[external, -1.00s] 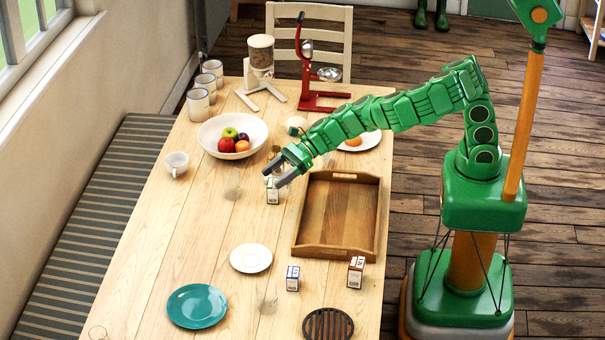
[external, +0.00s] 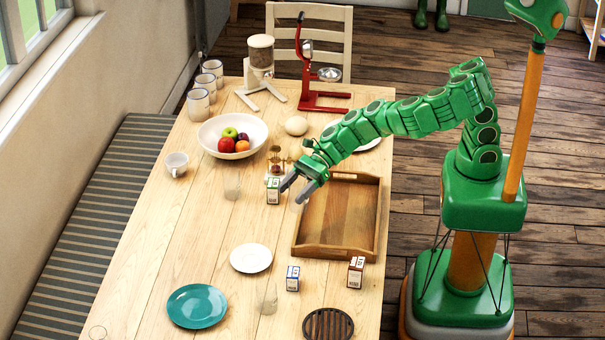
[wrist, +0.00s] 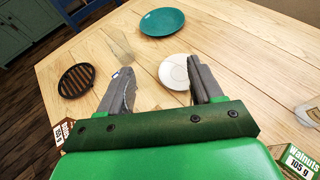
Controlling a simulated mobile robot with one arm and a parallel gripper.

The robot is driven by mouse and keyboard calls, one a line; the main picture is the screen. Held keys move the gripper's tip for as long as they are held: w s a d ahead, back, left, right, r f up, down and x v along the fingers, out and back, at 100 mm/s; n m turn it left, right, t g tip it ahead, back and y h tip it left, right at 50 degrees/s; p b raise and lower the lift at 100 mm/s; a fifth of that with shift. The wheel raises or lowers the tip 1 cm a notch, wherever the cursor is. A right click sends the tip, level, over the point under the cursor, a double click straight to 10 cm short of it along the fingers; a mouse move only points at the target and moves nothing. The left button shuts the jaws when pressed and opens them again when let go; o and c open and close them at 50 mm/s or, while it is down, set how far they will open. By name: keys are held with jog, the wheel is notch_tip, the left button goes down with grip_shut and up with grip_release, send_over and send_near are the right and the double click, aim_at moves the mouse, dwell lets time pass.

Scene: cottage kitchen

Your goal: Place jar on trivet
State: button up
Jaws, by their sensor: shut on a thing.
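The trivet (external: 328,324), dark, round and slatted, lies bare at the near right of the table; in the wrist view it (wrist: 75,80) is at left, beyond the left finger. My gripper (external: 294,194) is over the table beside the wooden tray's left edge, well away from the trivet. Its fingers (wrist: 158,88) stand apart, shut on a clear, see-through thing that seems to be the glass jar (external: 298,204). The jar is very faint and its outline is hard to make out.
A wooden tray (external: 312,245) lies right of my gripper. A green-labelled walnuts carton (external: 273,191) stands close at its left. A clear glass (external: 232,188), another (external: 267,301), a white plate (external: 250,258), a teal plate (external: 196,306) and cartons (external: 293,279) (external: 356,272) stand around.

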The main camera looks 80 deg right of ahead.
jog(key=s+a+r+n+g+y, duration=0.25)
jog(key=s+a+n+g, duration=0.5)
jog(key=s+a, duration=1.55)
jog(key=w+a+f, duration=0.8)
jog(key=a+f, duration=0.2)
jog(key=a, duration=0.2)
jog(key=shift+w+a+g, duration=0.15)
jog(key=shift+w+g, duration=0.05)
jog(key=shift+g, duration=0.15)
jog(key=shift+f, duration=0.1)
jog(key=shift+w+a+f, duration=0.1)
jog(key=shift+w+f, duration=0.05)
jog(key=shift+f, duration=0.75)
jog(key=shift+w+a+f, duration=0.1)
jog(key=shift+f, duration=0.8)
jog(key=shift+f, duration=0.15)
jog(key=o, duration=1.1)
